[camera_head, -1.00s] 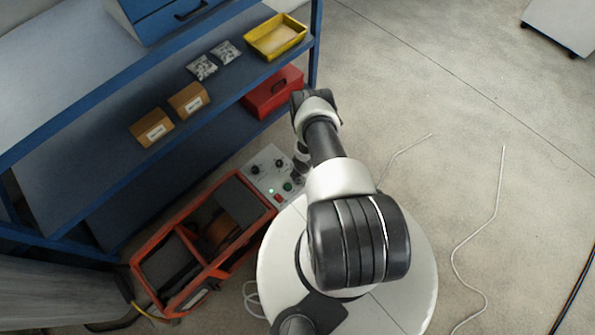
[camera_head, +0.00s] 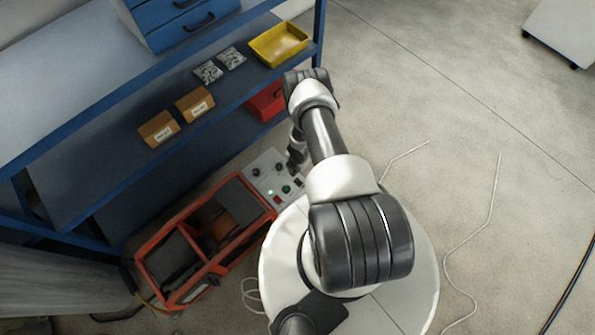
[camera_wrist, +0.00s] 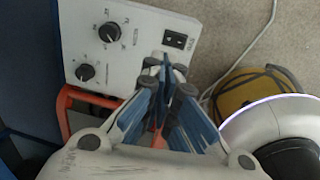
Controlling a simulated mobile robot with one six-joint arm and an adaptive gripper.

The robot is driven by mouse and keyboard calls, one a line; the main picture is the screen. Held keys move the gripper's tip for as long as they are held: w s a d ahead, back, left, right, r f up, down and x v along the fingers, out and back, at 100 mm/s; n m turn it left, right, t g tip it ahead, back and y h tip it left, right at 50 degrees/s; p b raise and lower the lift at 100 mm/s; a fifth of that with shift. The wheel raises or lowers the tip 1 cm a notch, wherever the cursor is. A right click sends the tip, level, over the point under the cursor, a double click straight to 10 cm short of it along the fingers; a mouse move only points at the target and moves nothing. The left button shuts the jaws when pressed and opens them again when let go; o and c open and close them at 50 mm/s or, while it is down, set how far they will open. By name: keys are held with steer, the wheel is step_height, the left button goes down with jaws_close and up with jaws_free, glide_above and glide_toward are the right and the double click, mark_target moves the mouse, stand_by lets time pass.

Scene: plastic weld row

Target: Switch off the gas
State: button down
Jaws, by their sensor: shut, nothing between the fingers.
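The white control panel (camera_head: 262,165) sits at the end of an orange-framed machine (camera_head: 205,235). The panel also fills the upper left of the wrist view (camera_wrist: 86,22). There it carries two black knobs, an upper one (camera_wrist: 109,32) and a lower one (camera_wrist: 85,72), and a black rocker switch (camera_wrist: 174,41) with a small label I cannot read clearly. My gripper (camera_wrist: 160,62) is shut and empty, its tips just below the rocker switch in the picture; I cannot tell if they touch the panel. In the head view my gripper (camera_head: 293,168) is over the panel's right part.
A blue shelf rack (camera_head: 100,165) stands left, holding cardboard boxes (camera_head: 159,129), small bags and a yellow tray (camera_head: 278,44). A red case (camera_head: 264,102) is partly behind my arm. A yellow object (camera_wrist: 250,88) and a pale cable show in the wrist view. Floor on the right is mostly clear.

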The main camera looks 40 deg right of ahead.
steer(key=shift+w+r+p, duration=0.1)
steer(key=shift+r+p, duration=0.45)
steer(key=shift+r, duration=1.05)
